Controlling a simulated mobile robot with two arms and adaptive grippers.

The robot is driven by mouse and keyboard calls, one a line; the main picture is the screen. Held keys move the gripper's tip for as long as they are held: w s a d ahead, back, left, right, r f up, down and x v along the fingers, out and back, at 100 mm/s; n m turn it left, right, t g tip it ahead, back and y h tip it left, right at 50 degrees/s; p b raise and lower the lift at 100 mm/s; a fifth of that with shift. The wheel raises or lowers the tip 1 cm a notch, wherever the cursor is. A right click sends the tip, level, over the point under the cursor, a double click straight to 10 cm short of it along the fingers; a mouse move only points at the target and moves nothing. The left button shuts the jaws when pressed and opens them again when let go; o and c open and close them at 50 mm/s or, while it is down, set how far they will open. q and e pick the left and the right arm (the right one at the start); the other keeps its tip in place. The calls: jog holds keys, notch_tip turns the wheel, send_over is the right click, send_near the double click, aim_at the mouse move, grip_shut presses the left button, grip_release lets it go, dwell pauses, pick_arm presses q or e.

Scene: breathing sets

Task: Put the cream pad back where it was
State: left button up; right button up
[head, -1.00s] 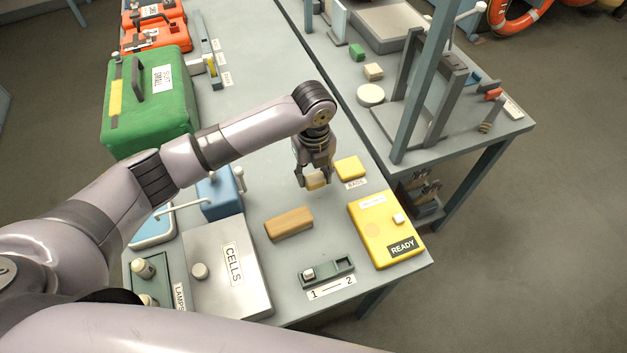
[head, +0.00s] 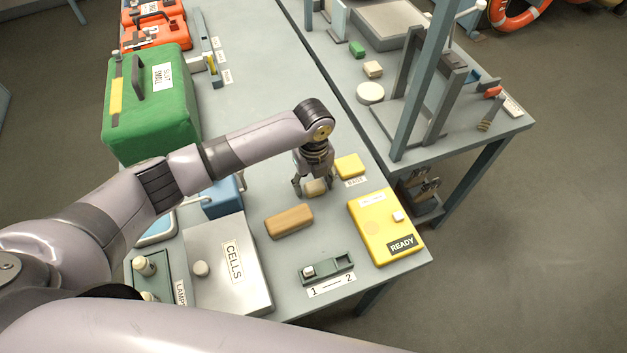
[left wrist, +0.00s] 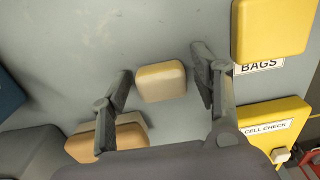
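The cream pad (head: 314,187) is a small rounded block. In the left wrist view the pad (left wrist: 161,82) lies on the grey bench between the two fingers of my left gripper (left wrist: 161,76), with a gap showing on each side. In the head view my left gripper (head: 313,187) points down over the pad, fingers spread to either side and partly hiding it. My right gripper is not in view.
A yellow block (head: 349,166) by the BAGS label is just right of the gripper. Bare bench (head: 255,130) lies behind.

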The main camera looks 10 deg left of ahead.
aim_at(313, 183)
pick_arm(q)
jog(key=shift+r, duration=0.15)
notch_tip(313, 183, up, 12)
jog(key=b, duration=0.1)
jog(key=shift+b, duration=0.35)
dwell(0.6)
